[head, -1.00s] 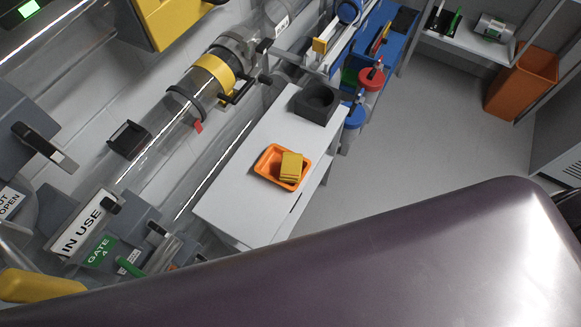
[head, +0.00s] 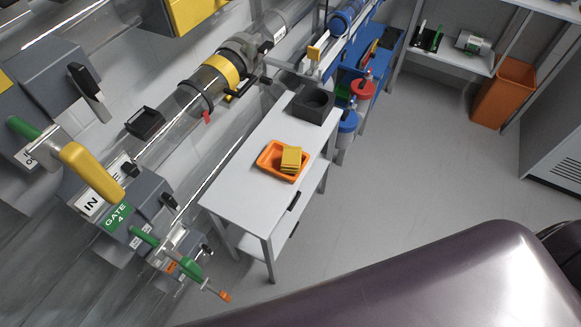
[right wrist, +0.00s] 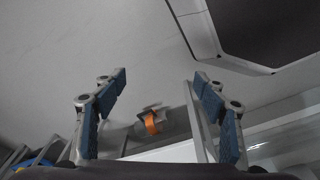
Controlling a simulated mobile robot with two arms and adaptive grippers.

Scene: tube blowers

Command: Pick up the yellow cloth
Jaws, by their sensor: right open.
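The yellow cloth (head: 291,159) is folded and lies in an orange tray (head: 267,164). The tray sits on a white side table (head: 232,187) in the middle of the head view. Neither gripper shows in the head view; a large dark part of my own body fills the lower right. In the right wrist view my right gripper (right wrist: 160,100) has its two blue-padded fingers spread wide with nothing between them. The cloth is not visible in the right wrist view.
A dark block with a round hole (head: 314,104) stands at the table's far end. Clear tubing with a yellow band (head: 222,69) and green-handled gate fittings (head: 115,215) line the left. An orange bin (head: 504,92) stands at the upper right. The grey floor right of the table is clear.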

